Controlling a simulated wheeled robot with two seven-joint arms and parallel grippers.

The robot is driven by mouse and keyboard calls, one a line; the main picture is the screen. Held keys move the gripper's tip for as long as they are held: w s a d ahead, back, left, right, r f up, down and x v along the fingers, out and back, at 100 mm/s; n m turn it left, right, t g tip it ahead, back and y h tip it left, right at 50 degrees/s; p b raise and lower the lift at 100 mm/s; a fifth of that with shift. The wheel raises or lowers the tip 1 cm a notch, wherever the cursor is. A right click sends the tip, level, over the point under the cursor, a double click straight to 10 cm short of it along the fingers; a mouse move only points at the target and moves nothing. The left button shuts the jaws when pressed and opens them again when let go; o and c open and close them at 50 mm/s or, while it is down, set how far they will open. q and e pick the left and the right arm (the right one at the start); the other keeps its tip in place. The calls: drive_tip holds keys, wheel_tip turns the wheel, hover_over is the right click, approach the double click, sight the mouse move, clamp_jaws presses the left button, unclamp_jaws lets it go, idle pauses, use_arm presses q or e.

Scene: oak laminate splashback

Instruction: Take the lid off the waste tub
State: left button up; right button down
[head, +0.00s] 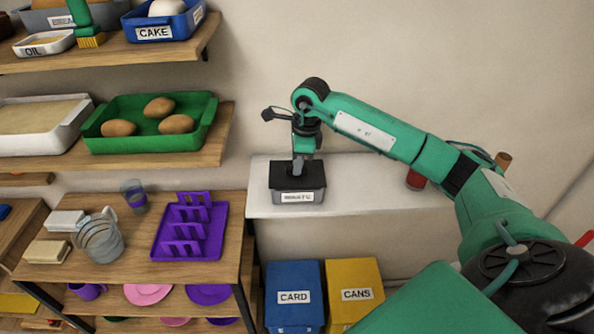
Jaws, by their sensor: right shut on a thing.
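The waste tub (296,198) is a small grey box with a white label on its front. It stands on the white counter, near the counter's left end. Its dark lid (297,178) sits on top of the tub. My right gripper (298,172) points straight down over the lid's middle and is shut on the lid, at what looks like its top. The fingertips and the exact grip are small and partly hidden. My left gripper is not in view.
The white counter (380,190) is mostly clear right of the tub, with a red jar (415,181) further along. Blue card (294,290) and yellow cans (355,288) bins stand below. A wooden shelf at left holds a purple rack (190,235) and a glass jug (99,238).

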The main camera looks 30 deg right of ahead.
drive_tip(key=shift+r, duration=0.1)
drive_tip(key=shift+r, duration=0.5)
wheel_tip(320, 180, up, 19)
drive_tip(key=b, duration=0.4)
drive_tip(key=shift+f, duration=0.15)
